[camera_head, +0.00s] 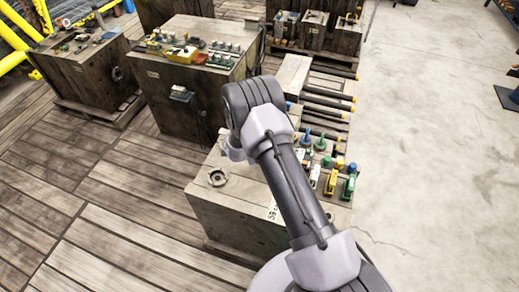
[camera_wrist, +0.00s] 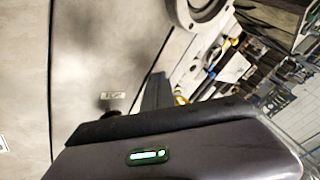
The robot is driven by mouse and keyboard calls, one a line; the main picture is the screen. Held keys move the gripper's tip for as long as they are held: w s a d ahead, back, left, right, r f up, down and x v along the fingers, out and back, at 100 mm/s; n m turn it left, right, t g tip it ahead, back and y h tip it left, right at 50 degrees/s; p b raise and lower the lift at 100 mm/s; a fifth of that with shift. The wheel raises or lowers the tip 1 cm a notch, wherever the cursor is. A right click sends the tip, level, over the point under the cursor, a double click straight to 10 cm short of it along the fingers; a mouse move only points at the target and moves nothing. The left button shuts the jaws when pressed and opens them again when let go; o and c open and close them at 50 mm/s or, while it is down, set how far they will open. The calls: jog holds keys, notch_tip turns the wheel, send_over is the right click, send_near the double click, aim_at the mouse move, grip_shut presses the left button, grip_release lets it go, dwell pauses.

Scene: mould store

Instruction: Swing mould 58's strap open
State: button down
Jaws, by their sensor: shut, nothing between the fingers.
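The near wooden-looking mould block (camera_head: 235,222) stands low in the middle of the head view, with a pale label (camera_head: 273,212) on its side that seems to bear the number 58. A round ring fitting (camera_head: 217,178) sits on its top. My arm crosses in front of the block and hides part of it and my fingers. In the wrist view my gripper (camera_wrist: 157,92) is shut and empty, in front of a stained grey face with a small label plate (camera_wrist: 113,96) and a dark knob. I cannot make out the strap clearly in either view.
Several coloured fittings (camera_head: 330,165) stand on the block's right part. Behind it is a larger block (camera_head: 190,100) with fittings on top, and another block (camera_head: 75,75) at the left. Plank floor (camera_head: 80,205) lies open at left, concrete floor (camera_head: 430,130) at right.

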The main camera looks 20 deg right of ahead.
jog(key=shift+w+d+p, duration=0.25)
jog(key=shift+w+p, duration=0.1)
jog(key=shift+w, duration=0.6)
